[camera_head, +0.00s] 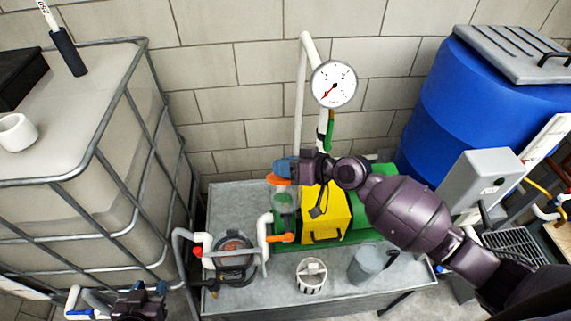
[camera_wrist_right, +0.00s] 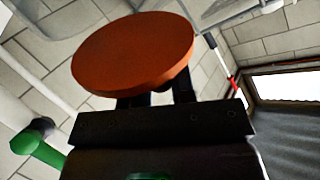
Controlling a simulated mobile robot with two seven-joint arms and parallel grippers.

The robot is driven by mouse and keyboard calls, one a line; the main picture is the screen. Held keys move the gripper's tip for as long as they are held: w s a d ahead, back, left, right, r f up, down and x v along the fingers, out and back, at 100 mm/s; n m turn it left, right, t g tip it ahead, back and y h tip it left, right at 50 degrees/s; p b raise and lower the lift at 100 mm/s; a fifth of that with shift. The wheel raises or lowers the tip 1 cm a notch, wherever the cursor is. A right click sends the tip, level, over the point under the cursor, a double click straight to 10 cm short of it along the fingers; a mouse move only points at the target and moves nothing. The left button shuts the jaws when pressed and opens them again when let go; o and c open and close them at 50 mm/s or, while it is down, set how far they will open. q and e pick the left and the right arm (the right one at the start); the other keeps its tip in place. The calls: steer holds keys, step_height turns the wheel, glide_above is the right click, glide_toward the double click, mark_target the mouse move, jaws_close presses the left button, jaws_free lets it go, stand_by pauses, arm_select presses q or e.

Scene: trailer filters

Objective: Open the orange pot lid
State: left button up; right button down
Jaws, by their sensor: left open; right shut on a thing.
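The orange pot lid (camera_head: 279,181) is a flat round disc above the clear pot (camera_head: 284,203) of the green and yellow pump. My right gripper (camera_head: 286,167) is shut on the lid from above. In the right wrist view the lid (camera_wrist_right: 135,50) shows as a wide orange disc at the fingertips, partly hiding the dark fingers (camera_wrist_right: 157,98). I cannot tell whether the lid still touches the pot rim. My left gripper (camera_head: 150,288) is open and empty, low at the left, away from the pot.
A yellow box (camera_head: 327,213) stands right of the pot. White pipes and a pressure gauge (camera_head: 334,84) rise behind it. A round dark basket housing (camera_head: 235,262), a white basket (camera_head: 311,276) and a grey cup (camera_head: 365,265) are on the grey bench. A caged tank (camera_head: 70,215) fills the left.

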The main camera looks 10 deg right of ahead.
stand_by(0.3)
steer(key=c, duration=0.9)
jaws_free()
steer(key=shift+c, duration=0.2)
steer(key=shift+d, duration=0.1)
steer(key=b+v, duration=0.1)
steer(key=v, duration=0.9)
steer(key=shift+s+d+b, duration=0.2)
steer(key=shift+d+b, duration=0.05)
steer(key=shift+b, duration=0.1)
steer(key=shift+r, duration=0.1)
